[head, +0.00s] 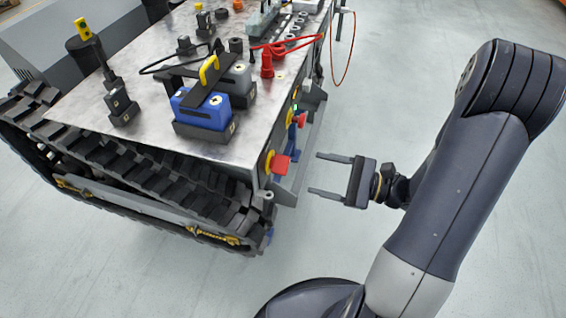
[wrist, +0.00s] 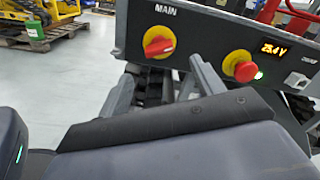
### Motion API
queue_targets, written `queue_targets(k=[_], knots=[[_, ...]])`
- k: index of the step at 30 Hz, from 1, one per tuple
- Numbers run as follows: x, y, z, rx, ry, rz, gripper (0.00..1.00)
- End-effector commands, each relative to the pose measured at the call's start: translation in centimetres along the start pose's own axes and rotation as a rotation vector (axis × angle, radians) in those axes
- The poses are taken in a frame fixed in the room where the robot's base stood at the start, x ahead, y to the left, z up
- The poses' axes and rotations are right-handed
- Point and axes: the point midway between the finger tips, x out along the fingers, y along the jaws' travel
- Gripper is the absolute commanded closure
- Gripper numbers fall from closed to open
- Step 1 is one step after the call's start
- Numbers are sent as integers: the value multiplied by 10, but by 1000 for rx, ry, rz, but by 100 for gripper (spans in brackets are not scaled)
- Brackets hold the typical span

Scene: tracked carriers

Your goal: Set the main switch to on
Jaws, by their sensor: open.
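The main switch (wrist: 158,43) is a red rotary handle on a yellow round plate, under the label MAIN on the carrier's dark side panel. Its handle lies nearly level in the wrist view, with the right end slightly higher. No on or off marks are readable. In the head view the switch (head: 280,164) sticks out from the carrier's near right corner. My gripper (head: 314,173) is open and empty, its two fingers pointing left at the switch with a gap between. In the wrist view my fingers (wrist: 163,72) stand below and to both sides of the switch.
A red mushroom button (wrist: 245,71) on yellow sits right of the switch, beside a lit green light and a voltage display (wrist: 273,49). The carrier's top (head: 150,85) holds a blue battery-like block (head: 203,108) and several tools. The floor (head: 380,90) around my arm is clear.

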Motion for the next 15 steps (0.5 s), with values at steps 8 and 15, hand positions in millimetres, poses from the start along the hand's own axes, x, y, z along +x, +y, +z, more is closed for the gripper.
queue_targets(k=[8, 15], knots=[[42, 2, 0, 0, -1, 7, 36], [74, 2, 0, 0, 0, 7, 36]])
